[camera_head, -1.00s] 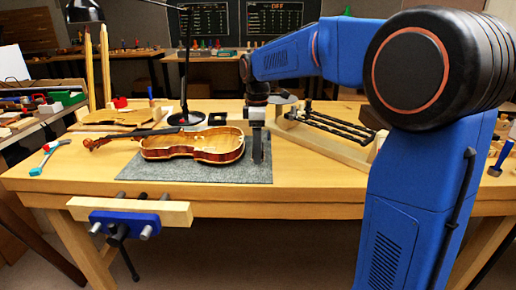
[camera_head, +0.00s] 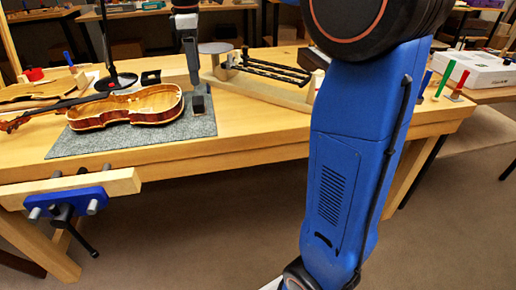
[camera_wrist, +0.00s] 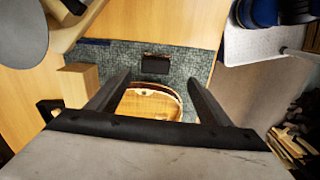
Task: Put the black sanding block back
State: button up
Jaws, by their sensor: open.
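The black sanding block (camera_head: 198,104) sits on the grey mat (camera_head: 122,136), just right of the violin body (camera_head: 128,108). In the wrist view the block (camera_wrist: 156,64) shows as a small dark block on the mat, between and beyond my fingertips, with the violin body (camera_wrist: 150,104) just below it in the picture. My gripper (camera_head: 194,82) is open and empty, above and behind the block in the head view. The wrist view shows its two fingers (camera_wrist: 156,77) spread wide with nothing between them. A black bracket (camera_head: 150,77) stands on the bench behind the violin.
A wooden cradle with black bars (camera_head: 262,92) lies right of the mat. The bench front right (camera_head: 270,135) is clear.

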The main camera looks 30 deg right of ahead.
jog(key=s+d+f+m+t, duration=0.1)
jog(key=s+d+f+m, duration=0.15)
jog(key=s, duration=0.65)
jog(key=s+d+f+m+t, duration=0.1)
jog(key=s+d+f+m, duration=0.2)
jog(key=s, duration=0.5)
jog(key=s+d+f+m+t, duration=0.1)
jog(key=s+f+m+t, duration=0.1)
jog(key=s+f+m, duration=0.6)
jog(key=s+f, duration=0.5)
jog(key=s, duration=0.2)
jog(key=shift+f+t, duration=0.2)
jog(key=shift+t, duration=0.1)
